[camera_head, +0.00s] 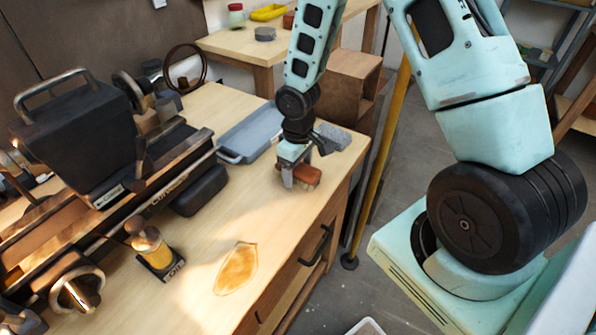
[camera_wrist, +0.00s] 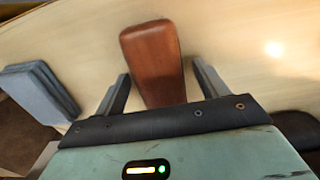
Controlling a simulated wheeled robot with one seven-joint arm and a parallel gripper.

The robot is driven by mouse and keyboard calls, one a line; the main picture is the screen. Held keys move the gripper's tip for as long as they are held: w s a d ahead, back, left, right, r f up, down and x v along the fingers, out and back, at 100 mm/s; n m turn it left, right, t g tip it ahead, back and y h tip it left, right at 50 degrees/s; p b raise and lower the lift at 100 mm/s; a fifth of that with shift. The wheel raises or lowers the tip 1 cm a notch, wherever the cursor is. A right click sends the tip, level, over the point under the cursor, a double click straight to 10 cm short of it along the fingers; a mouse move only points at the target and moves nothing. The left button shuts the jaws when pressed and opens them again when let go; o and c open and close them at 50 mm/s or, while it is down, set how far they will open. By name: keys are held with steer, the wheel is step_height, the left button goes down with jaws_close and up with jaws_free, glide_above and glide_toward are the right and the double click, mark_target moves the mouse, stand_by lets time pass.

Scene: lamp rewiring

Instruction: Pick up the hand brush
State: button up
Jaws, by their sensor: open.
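The hand brush (camera_head: 308,174) lies on the wooden workbench near its right edge, and its reddish-brown wooden back shows in the wrist view (camera_wrist: 153,62). My gripper (camera_head: 296,181) is low over the bench at the brush, pointing down. In the wrist view my gripper (camera_wrist: 160,88) is open, with one finger on each side of the brush's near end. Gaps show between the fingers and the wood. The brush's bristles are mostly hidden, and its near end is covered by my gripper body.
A blue-grey tray (camera_head: 262,130) lies behind my gripper, and a grey block (camera_head: 335,136) is to its right. A lathe-like machine (camera_head: 110,170) fills the left. An oil can (camera_head: 150,248) stands in front.

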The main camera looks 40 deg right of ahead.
steer(key=c, duration=1.1)
step_height(320, 180, up, 10)
steer(key=shift+r, duration=0.1)
steer(key=shift+o, duration=0.7)
